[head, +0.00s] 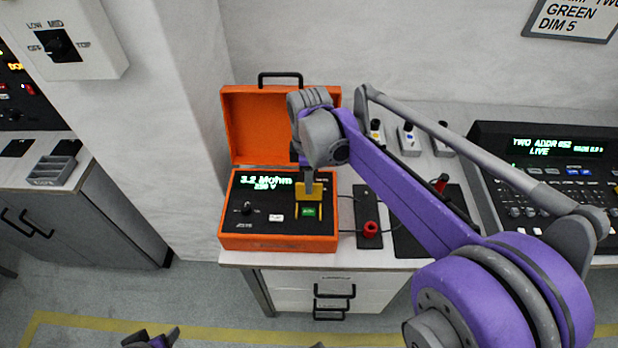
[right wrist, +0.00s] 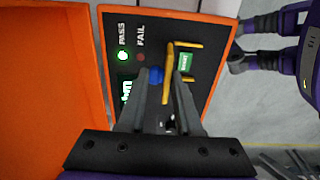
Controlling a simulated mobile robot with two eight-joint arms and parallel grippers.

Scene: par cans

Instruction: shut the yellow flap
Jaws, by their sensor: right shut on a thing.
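The yellow flap (head: 318,190) stands raised behind a green button (head: 308,211) on the black panel of the orange tester (head: 280,243). In the right wrist view the flap (right wrist: 168,75) appears nearly edge-on beside the lit green button (right wrist: 185,62), which has yellow side rails. My right gripper (head: 308,188) reaches down from above and is shut on the flap; its fingers (right wrist: 165,95) lie on either side of it. My left gripper (head: 150,338) is open and empty at the bottom edge, low in front of the bench, and also shows in the right wrist view (right wrist: 245,42).
The tester's orange lid (head: 255,125) stands open behind the panel. A red terminal (head: 370,229) on a black plate is to its right, then a dark console (head: 550,165). A wall pillar is close on the left. The floor in front is clear.

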